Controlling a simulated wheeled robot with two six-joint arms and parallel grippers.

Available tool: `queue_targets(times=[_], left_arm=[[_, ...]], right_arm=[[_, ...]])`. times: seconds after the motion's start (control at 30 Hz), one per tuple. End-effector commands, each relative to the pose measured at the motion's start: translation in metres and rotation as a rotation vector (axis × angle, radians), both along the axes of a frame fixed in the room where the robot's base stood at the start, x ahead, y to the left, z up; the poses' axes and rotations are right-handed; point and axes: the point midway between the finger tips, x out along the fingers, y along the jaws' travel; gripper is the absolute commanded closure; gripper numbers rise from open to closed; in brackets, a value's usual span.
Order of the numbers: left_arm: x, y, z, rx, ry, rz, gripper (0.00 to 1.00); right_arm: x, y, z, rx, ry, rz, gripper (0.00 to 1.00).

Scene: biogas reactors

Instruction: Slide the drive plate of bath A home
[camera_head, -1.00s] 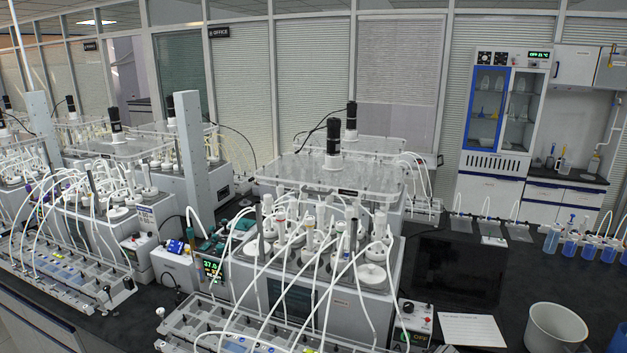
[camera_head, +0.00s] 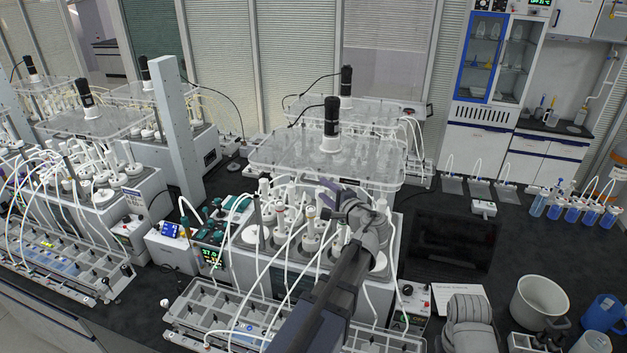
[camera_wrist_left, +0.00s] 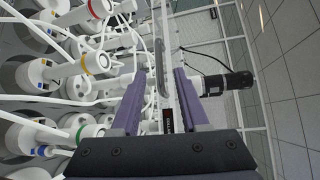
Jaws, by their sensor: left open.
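The drive plate (camera_head: 290,152) is a clear flat plate with a black motor (camera_head: 331,117) standing on it, above the middle bath (camera_head: 245,262). I cannot read which letter the bath bears. My left gripper (camera_head: 328,193) is at the plate's front edge, over the bath's white bottle tops. In the left wrist view the open fingers (camera_wrist_left: 160,72) lie on either side of the plate's edge (camera_wrist_left: 165,50), with a dark label (camera_wrist_left: 168,120) between them. The motor (camera_wrist_left: 228,83) shows there to the right. I cannot tell whether a finger touches the plate. My right gripper is not in view.
White tubes (camera_head: 283,235) run from the bottles to a front tray (camera_head: 205,300). A similar plate with a motor (camera_head: 346,80) stands behind. A grey post (camera_head: 178,130) and other baths are left.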

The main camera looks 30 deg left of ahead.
Motion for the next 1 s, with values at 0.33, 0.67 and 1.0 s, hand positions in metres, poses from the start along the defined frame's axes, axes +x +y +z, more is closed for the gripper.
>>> queue_targets(times=[0.33,0.67,1.0], left_arm=[[0.028,0.044,-0.009,-0.001,0.000,0.002,0.55],[0.034,0.057,-0.010,-0.001,0.000,0.000,0.55],[0.034,0.056,-0.010,-0.002,0.000,0.000,0.75]], right_arm=[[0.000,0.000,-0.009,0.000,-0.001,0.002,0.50],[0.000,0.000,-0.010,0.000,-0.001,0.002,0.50],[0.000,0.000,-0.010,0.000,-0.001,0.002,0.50]])
